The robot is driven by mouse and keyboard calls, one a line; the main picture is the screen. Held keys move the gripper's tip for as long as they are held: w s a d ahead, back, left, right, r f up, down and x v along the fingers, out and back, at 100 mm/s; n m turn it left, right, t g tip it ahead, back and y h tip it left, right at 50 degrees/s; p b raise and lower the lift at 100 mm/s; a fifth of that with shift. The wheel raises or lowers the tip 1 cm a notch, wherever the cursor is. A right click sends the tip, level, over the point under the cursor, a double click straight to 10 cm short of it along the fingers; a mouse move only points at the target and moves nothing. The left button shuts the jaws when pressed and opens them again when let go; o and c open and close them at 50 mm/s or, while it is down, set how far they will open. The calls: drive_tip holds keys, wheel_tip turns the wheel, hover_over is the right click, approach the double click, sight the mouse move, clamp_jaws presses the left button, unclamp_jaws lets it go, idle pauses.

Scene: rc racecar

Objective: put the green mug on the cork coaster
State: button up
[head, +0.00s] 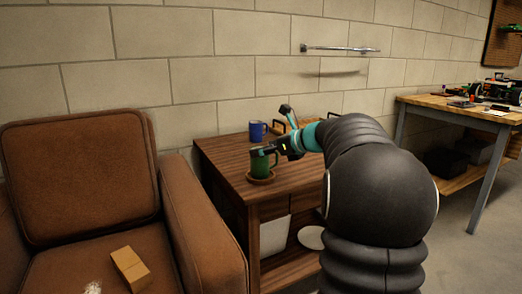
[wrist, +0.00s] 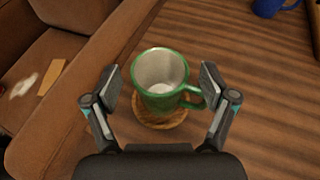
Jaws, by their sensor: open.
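The green mug (head: 263,165) stands upright on the round cork coaster (head: 260,179) near the left front corner of the wooden side table. In the wrist view the mug (wrist: 162,84) also sits over the coaster (wrist: 158,121), whose near edge shows below it. The mug's handle points right. My gripper (wrist: 162,80) is open, with one finger on each side of the mug. A gap shows at the left finger; the right finger is close to the handle, and I cannot tell if it touches. My gripper also shows in the head view (head: 268,150).
A blue mug (head: 257,131) stands farther back on the side table (head: 222,158). A wooden tray (head: 285,127) is partly hidden behind my arm. A brown armchair (head: 190,220) adjoins the table on the left, with a tan block (head: 130,268) on its seat.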

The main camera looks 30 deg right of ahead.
drive_tip(key=p+v, duration=0.1)
drive_tip(key=v, duration=0.9)
drive_tip(key=shift+s, duration=0.3)
drive_tip(key=s+a+f+n+g+h, duration=0.1)
drive_tip(key=s+a+f+n+g, duration=0.25)
drive_tip(key=s+a+n, duration=0.5)
drive_tip(key=s+a+f+n+g+h, duration=0.15)
drive_tip(key=s+a+f+n, duration=0.35)
drive_tip(key=a, duration=0.6)
drive_tip(key=s+a+f+n+h, duration=0.1)
drive_tip(key=s+a+f+n, duration=0.1)
drive_tip(key=s+f+n, duration=0.2)
drive_tip(key=s+a+f+n+g+h, duration=0.1)
drive_tip(key=s+f+n, duration=0.4)
drive_tip(key=s+n, duration=0.5)
drive_tip(key=a+n+h, duration=0.1)
drive_tip(key=n, duration=0.2)
drive_tip(key=shift+s+a, duration=0.25)
drive_tip(key=shift+a, duration=0.1)
wheel_tip(320, 180, up, 7)
drive_tip(key=p, duration=0.7)
drive_tip(key=shift+f, duration=0.25)
